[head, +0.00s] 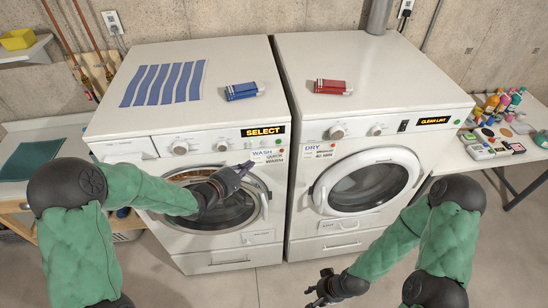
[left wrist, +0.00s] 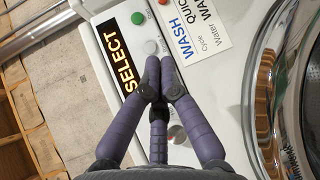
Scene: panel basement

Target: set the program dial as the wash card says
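The washer (head: 205,255) stands on the left, with two round dials on its panel, a left one (head: 180,148) and a right one (head: 221,146). A dial (left wrist: 178,133) shows partly between my fingers in the left wrist view; its pointer is not readable. The wash card (head: 268,155), also in the left wrist view (left wrist: 192,30), reads WASH, QUICK, WARM. The washer display (head: 263,132) reads SELECT. My left gripper (head: 243,169) is before the panel, right of and below the right dial, its fingertips together with nothing visible between. My right gripper (head: 318,289) is low, open and empty.
The dryer (head: 385,240) stands on the right, with its own dials and a CLEAN LINT display (head: 433,121). Blue (head: 242,91) and red (head: 332,87) boxes and a striped cloth (head: 165,84) lie on top. A cluttered table (head: 462,162) is at right.

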